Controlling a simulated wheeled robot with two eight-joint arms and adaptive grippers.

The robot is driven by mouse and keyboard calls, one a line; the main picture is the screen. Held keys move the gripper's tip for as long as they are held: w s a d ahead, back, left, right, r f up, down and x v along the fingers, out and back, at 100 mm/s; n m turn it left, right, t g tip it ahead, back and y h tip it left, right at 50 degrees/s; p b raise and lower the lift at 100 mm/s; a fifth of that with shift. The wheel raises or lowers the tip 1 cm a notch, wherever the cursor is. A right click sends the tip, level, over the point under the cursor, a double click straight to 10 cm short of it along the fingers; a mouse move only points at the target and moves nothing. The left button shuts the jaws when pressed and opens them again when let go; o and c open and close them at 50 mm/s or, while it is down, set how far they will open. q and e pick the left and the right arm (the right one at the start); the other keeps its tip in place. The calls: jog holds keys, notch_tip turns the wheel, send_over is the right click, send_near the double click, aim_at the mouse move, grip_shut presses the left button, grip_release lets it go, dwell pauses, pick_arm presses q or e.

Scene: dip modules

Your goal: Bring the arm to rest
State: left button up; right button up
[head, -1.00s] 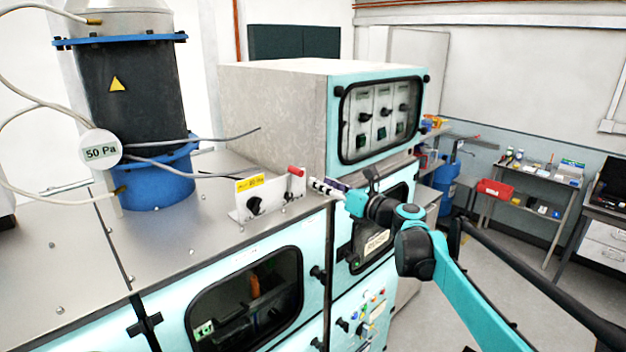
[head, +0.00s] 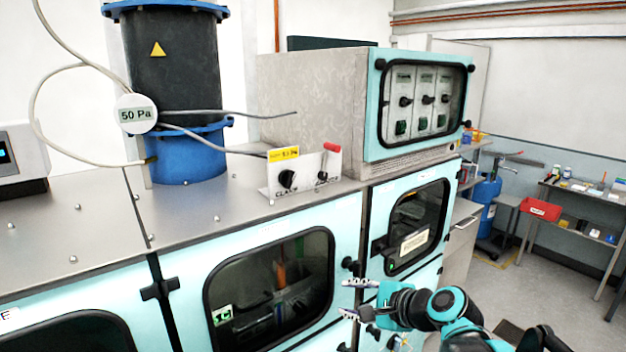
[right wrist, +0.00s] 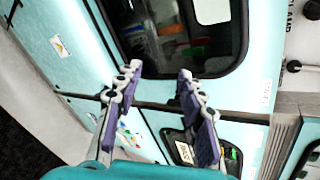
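My right gripper (head: 345,298) is open and empty in front of the cabinet's teal front, between a windowed door (head: 275,285) and a smaller windowed door (head: 415,225). In the right wrist view its two purple-grey fingers (right wrist: 158,72) stand apart with nothing between them. Behind them are teal panels and a dark window (right wrist: 185,35). My right arm comes in from the lower right, bent low. My left gripper is not in view.
The steel top (head: 100,225) carries a small switch panel with a red-tipped lever (head: 303,172) and a blue-black cylinder (head: 175,90) with hoses. A grey box with a teal front (head: 310,95) stands beside them. Open floor (head: 540,290) lies to the right.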

pick_arm(q)
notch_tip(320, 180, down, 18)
jog(key=b, duration=1.5)
jog(key=shift+b, duration=0.3)
pick_arm(e)
jog(key=s+d+f+n+h, duration=0.2)
jog(key=s+f+n, duration=0.3)
jog(key=f, duration=0.6)
jog(key=s+d+f+n+g+h, duration=0.1)
jog(key=s+d+f+n, duration=0.3)
jog(key=f, duration=0.8)
jog(key=s+d+f+n+g+h, duration=0.1)
jog(key=s+d+f+n+h, duration=0.2)
jog(key=s+f+n, duration=0.4)
jog(key=s+f+h, duration=0.1)
jog(key=s+f, duration=0.3)
jog(key=shift+s+f+n, duration=0.15)
jog(key=shift+n, duration=0.25)
